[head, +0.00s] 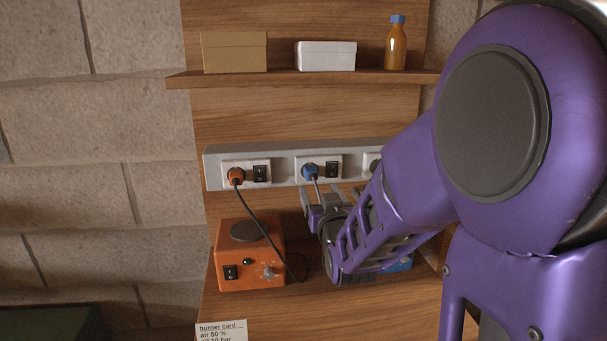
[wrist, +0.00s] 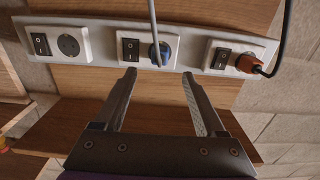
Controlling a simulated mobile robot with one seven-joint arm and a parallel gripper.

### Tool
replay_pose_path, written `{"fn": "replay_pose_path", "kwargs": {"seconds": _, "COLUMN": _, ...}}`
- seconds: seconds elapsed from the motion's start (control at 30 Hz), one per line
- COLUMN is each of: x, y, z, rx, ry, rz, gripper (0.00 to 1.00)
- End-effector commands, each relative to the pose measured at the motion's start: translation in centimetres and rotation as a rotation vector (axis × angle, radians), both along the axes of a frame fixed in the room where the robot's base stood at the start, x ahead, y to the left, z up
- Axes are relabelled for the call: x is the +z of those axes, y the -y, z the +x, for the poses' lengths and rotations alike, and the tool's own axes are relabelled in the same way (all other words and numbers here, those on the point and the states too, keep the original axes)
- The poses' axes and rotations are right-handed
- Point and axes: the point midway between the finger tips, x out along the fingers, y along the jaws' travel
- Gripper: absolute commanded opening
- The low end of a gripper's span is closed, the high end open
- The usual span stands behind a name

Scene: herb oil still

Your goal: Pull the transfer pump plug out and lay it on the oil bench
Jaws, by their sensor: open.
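A blue plug (head: 310,171) with a grey cord sits in the middle socket of the wall strip (head: 283,163). The blue plug also shows in the wrist view (wrist: 160,52), beyond my fingertips. An orange plug (head: 236,175) with a black cord sits in the left socket; it is at the right in the wrist view (wrist: 250,64). No label shows which plug is the transfer pump's. My gripper (head: 326,194) is open and empty just below and in front of the blue plug, its fingers (wrist: 159,75) spread either side of it, apart from it.
An orange control box (head: 249,268) stands on the wooden bench (head: 300,320) left of my gripper. A blue thing (head: 402,263) is mostly hidden behind my arm. A shelf (head: 300,76) above holds two boxes and an amber bottle (head: 396,45). A burner card (head: 221,331) lies in front.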

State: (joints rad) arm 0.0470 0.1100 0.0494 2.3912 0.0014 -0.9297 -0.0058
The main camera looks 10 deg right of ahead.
Motion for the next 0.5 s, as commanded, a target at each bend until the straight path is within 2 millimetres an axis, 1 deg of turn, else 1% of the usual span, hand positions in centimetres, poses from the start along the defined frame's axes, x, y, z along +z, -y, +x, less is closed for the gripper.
{"fn": "replay_pose_path", "kwargs": {"seconds": 0.27, "x": 0.0, "y": 0.0, "z": 0.3, "rx": -0.001, "ry": 0.0, "rz": 0.0, "gripper": 0.72}}
{"fn": "replay_pose_path", "kwargs": {"seconds": 0.37, "x": 0.1, "y": 0.0, "z": 0.9, "rx": -0.001, "ry": -0.001, "rz": 0.0, "gripper": 0.72}}
{"fn": "replay_pose_path", "kwargs": {"seconds": 0.5, "x": 0.2, "y": 0.0, "z": 2.7, "rx": -0.001, "ry": -0.001, "rz": 0.0, "gripper": 0.72}}
